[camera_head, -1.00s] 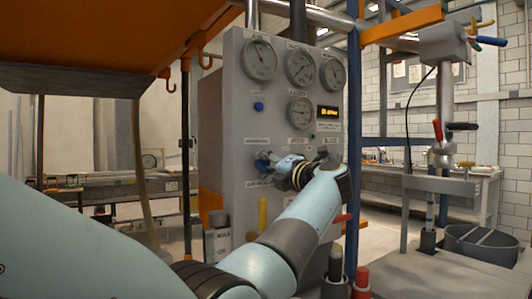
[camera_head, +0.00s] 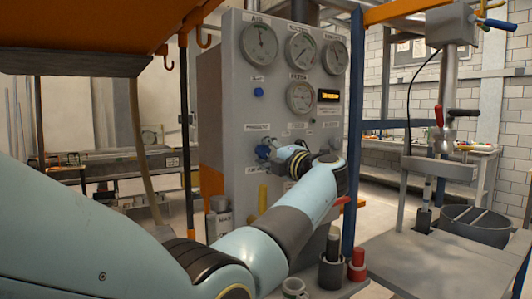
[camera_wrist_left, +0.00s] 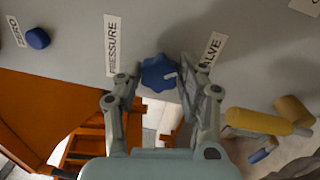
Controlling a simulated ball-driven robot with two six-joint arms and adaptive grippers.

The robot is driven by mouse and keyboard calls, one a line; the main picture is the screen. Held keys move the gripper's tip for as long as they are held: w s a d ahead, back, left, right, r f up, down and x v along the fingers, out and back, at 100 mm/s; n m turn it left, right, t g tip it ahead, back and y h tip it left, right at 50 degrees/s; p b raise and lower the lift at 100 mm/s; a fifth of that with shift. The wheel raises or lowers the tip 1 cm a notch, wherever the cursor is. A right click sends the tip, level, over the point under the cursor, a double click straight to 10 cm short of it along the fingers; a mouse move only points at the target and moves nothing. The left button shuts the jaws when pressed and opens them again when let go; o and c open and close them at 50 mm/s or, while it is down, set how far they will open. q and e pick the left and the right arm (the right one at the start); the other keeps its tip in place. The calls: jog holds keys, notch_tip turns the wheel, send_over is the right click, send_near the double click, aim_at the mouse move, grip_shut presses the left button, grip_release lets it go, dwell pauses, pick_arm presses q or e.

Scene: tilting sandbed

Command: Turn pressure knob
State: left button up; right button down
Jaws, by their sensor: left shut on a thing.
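The blue lobed pressure knob (camera_wrist_left: 158,73) sits on the grey panel beside a label reading PRESSURE. In the head view the knob (camera_head: 264,152) shows partly, just left of my left gripper (camera_head: 275,154). In the left wrist view the two fingers of my left gripper (camera_wrist_left: 160,82) stand on either side of the knob and are shut on it. The grey control panel (camera_head: 235,110) carries several round gauges and a small lit display. My right gripper is not in view.
A smaller blue button (camera_wrist_left: 38,38) is on the panel, also seen in the head view (camera_head: 258,92). A yellow handle (camera_wrist_left: 258,122) sticks out near my gripper. A blue post (camera_head: 353,130) stands right of the panel. Red and dark cylinders (camera_head: 357,262) stand below.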

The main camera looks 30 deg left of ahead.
pick_arm(q)
jog(key=o, duration=1.2)
jog(key=shift+d, duration=0.2)
jog(key=v, duration=0.7)
jog(key=shift+d, duration=0.1)
